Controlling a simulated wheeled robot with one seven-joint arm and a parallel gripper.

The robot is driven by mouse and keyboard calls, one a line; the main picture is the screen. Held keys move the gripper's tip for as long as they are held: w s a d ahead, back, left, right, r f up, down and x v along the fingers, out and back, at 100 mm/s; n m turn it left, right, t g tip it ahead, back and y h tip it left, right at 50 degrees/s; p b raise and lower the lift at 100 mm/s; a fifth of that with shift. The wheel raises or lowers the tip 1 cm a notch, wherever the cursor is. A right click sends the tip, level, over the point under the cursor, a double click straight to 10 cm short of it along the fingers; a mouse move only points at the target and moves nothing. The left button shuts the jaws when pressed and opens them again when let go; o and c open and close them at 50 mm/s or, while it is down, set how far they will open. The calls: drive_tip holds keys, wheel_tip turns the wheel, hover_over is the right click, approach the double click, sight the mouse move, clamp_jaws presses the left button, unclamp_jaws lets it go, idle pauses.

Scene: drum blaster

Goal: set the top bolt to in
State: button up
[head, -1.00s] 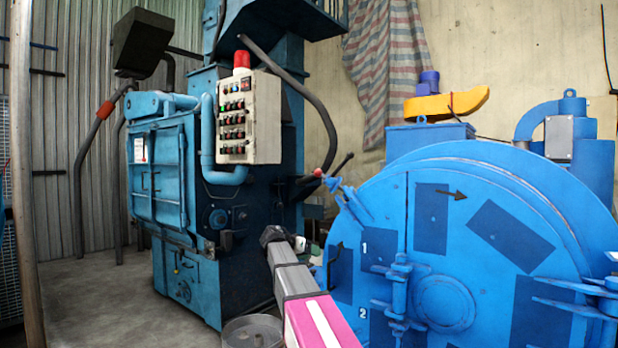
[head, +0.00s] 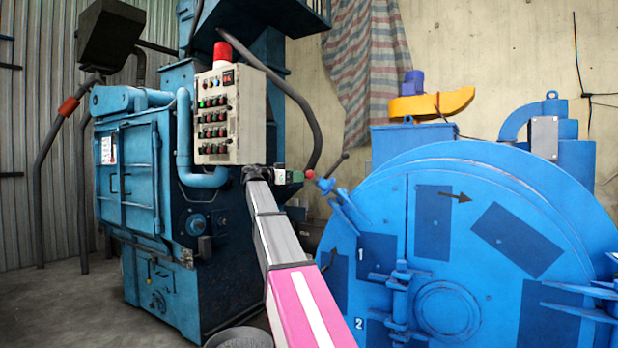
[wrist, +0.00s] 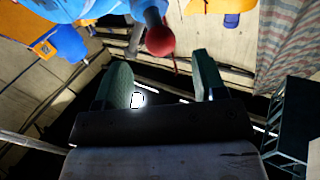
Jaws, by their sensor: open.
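The blue drum (head: 395,200) stands at the right in the head view, with blue bolt hardware (head: 347,212) on its upper left rim. A red ball knob (head: 310,174) sits at the end of a handle there; I take this as the top bolt's handle. My gripper (head: 290,176) is just left of the knob in the head view. In the wrist view the red knob (wrist: 160,41) on its grey stem is ahead of my open, empty gripper (wrist: 162,80), roughly between the two green fingers in the picture. I see no contact. Whether the bolt is in or out I cannot tell.
A teal machine (head: 140,180) with a control box (head: 230,115) stands on the left. A round bin (head: 240,338) is on the floor below my arm.

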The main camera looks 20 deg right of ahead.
sight(310, 175)
drive_tip(key=shift+w+d, duration=0.15)
drive_tip(key=shift+d, duration=1.45)
drive_tip(key=shift+w+d, duration=0.15)
drive_tip(key=shift+d, duration=1.4)
drive_tip(key=shift+f, duration=0.1)
clamp_jaws()
